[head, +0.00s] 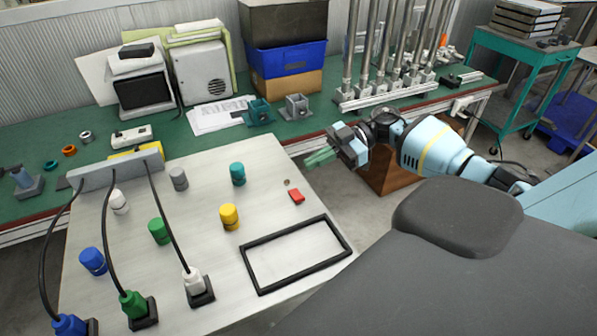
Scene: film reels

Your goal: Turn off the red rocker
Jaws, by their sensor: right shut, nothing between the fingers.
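The red rocker (297,196) is a small red switch on the right part of the pale panel (190,270), above the black rectangular frame. Its tilt is too small to read, so I cannot tell its on or off side. A small round dark spot (287,182) lies just behind it. My right gripper (318,159) has green fingers and points left, above and behind the rocker, near the panel's back right edge. It is shut and empty, and apart from the rocker. My left gripper is not in view.
A black rectangular frame (247,264) lies in front of the rocker. Coloured knobs, including yellow (229,217) and teal (237,174), stand to its left. Plugs with black cables (196,285) are further left. A green bench (290,132) with boxes and metal posts is behind.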

